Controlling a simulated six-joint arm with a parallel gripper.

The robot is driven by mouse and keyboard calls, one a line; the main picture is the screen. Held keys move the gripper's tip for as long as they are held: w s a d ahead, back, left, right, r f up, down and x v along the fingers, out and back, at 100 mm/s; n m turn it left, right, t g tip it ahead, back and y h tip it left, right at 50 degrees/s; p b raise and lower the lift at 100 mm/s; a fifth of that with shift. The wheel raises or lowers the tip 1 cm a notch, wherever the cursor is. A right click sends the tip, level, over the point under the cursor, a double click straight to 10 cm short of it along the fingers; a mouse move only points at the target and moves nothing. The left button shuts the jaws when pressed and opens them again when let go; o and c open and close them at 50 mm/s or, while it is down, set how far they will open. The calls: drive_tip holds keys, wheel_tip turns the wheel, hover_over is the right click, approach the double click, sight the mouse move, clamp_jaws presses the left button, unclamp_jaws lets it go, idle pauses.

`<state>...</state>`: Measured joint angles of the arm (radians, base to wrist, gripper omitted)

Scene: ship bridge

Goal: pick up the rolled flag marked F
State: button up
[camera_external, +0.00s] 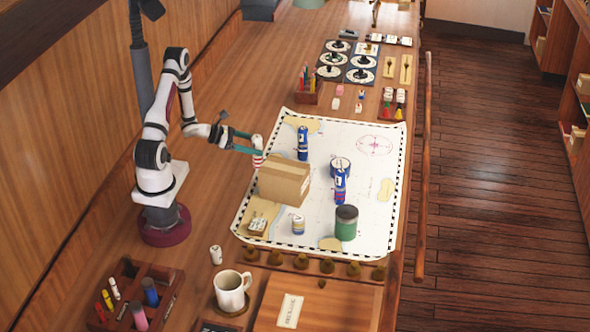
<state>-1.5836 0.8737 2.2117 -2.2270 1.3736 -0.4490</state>
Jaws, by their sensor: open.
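Several short rolled flags stand or lie on the chart and desk. One with a white top and red-and-white stripes (257,148) is upright behind the cardboard box. My gripper (253,145) has its two teal fingers apart and reaching to this striped roll, one on each side as far as I can see. Contact cannot be told. The letters are too small to read surely, so I cannot tell which is F.
The cardboard box (285,180) stands just right of my gripper. A green cylinder (346,223) stands on the chart (385,215). A mug (231,291), a wooden holder (165,312) and a pen box (307,97) are around it. The chart's right side is mostly clear.

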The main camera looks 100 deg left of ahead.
drive_tip(key=x, duration=0.4)
drive_tip(key=shift+f, duration=0.15)
clamp_jaws()
